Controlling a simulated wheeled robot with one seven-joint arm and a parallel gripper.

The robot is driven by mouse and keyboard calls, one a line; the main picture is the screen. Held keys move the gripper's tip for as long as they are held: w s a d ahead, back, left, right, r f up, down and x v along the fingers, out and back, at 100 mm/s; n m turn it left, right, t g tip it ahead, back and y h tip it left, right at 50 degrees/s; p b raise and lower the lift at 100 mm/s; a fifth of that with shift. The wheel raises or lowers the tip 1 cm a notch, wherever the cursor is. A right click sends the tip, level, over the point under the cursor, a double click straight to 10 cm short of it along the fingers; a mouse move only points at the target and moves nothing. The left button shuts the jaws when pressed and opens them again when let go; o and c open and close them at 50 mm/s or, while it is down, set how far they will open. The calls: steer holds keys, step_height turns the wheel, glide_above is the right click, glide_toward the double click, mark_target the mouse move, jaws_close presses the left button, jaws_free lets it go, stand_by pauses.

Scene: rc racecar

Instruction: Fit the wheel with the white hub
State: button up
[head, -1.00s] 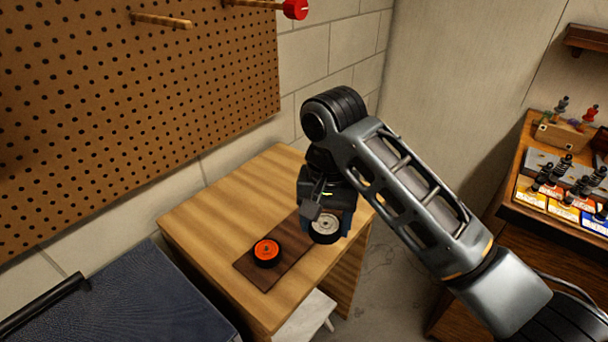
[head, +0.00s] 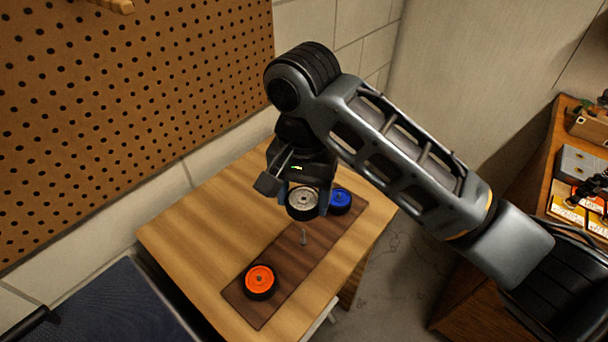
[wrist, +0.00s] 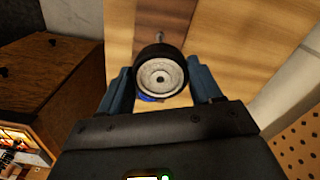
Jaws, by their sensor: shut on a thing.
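My gripper (head: 304,193) is shut on the wheel with the white hub (head: 303,204), a black tyre around a pale grey-white hub. It holds the wheel above the dark brown board (head: 283,262). A thin metal peg (head: 304,238) stands up from the board, below the held wheel and apart from it. In the wrist view the white-hub wheel (wrist: 160,79) sits between the blue-grey fingers, and the peg (wrist: 160,37) shows just beyond its upper edge.
An orange-hub wheel (head: 260,280) sits at the board's near end. A blue-hub wheel (head: 340,200) sits at its far end, close behind the held wheel. The board lies on a wooden table (head: 195,232). A pegboard (head: 120,120) hangs on the wall at left.

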mark_target(303, 231)
steer(key=shift+s, duration=0.1)
stand_by(0.3)
steer(key=shift+f+b, duration=1)
steer(key=shift+f, duration=1.85)
steer(key=shift+p, duration=1.05)
steer(key=shift+f+b, duration=0.85)
steer(key=shift+f, duration=1.65)
steer(key=o, duration=1.1)
step_height(303, 231, up, 8)
steer(key=shift+f+p, duration=0.15)
steer(key=shift+p, duration=0.65)
